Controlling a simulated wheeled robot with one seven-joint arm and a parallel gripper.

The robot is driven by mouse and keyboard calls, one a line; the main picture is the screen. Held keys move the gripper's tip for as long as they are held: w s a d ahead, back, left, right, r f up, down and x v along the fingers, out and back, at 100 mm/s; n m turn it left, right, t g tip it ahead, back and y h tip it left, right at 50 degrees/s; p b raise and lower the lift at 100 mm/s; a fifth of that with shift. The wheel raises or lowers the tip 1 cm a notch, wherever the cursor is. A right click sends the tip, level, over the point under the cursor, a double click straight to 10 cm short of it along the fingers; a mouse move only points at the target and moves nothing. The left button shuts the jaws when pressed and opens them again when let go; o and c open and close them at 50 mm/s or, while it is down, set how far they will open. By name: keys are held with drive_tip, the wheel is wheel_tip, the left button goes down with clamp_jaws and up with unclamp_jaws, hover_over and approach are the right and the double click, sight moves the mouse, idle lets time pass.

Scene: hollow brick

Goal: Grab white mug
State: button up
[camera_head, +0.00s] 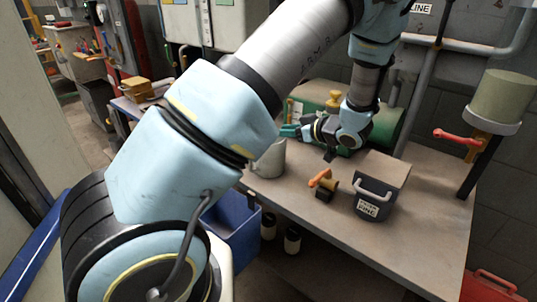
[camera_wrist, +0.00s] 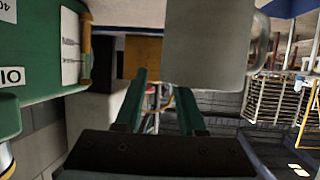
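The white mug (camera_head: 269,163) stands on the table, partly hidden behind my arm in the head view. In the wrist view the mug (camera_wrist: 205,45) is large at the upper right, with its handle (camera_wrist: 262,38) on its right side. My gripper (camera_head: 288,131) is just above and to the right of the mug in the head view. In the wrist view my gripper (camera_wrist: 161,82) shows two teal fingers apart, with no object between them. The mug is past the right fingertip, not between the fingers; whether they touch is not clear.
A green cylindrical machine (camera_head: 385,124) stands behind my gripper. A grey box with a handle (camera_head: 381,184) and a small orange-handled valve (camera_head: 323,184) are on the table (camera_head: 420,240) to the right. A blue bin (camera_head: 231,232) is below the table's front edge.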

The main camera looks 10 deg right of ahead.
drive_tip(key=c, duration=0.6)
clamp_jaws()
drive_tip(key=shift+f, duration=0.2)
idle(0.7)
